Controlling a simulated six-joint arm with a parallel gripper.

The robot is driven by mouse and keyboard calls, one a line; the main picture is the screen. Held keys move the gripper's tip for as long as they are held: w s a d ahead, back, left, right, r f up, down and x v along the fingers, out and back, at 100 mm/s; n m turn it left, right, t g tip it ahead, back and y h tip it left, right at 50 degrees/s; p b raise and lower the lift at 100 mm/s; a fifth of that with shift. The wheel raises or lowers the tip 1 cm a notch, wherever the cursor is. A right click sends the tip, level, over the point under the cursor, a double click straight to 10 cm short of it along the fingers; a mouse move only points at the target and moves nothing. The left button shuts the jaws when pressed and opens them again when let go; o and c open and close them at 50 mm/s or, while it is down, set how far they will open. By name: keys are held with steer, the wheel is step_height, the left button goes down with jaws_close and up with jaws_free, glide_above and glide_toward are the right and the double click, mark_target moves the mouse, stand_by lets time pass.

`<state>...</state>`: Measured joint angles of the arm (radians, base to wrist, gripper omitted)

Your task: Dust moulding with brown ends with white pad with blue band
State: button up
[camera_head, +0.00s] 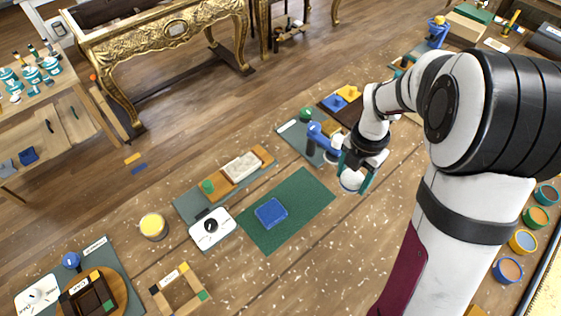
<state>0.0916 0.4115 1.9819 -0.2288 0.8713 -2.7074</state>
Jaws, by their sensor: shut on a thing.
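The moulding with brown ends (241,167) lies on a grey-green mat at the centre left; its middle is pale and carved, its two ends brown. My gripper (356,175) is right of the green mat, shut on a white rounded thing (351,181), which looks like the white pad. Its blue band cannot be made out, and the fingers partly cover it. The gripper and pad are well to the right of the moulding and apart from it. Whether the pad touches the table cannot be told.
A blue block (271,212) lies on the green mat (305,197) between gripper and moulding. A blue-handled tool (318,137) stands close behind the gripper. A white device (212,229) and a yellow-topped tin (153,226) stand near the moulding. Several paint pots line the right edge.

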steer(key=w+a+r, duration=0.1)
steer(key=w+a, duration=0.5)
steer(key=a, duration=0.7)
steer(key=a+f, duration=0.1)
steer(key=a, duration=1.6)
steer(key=shift+a+f, duration=0.1)
steer(key=shift+f, duration=0.15)
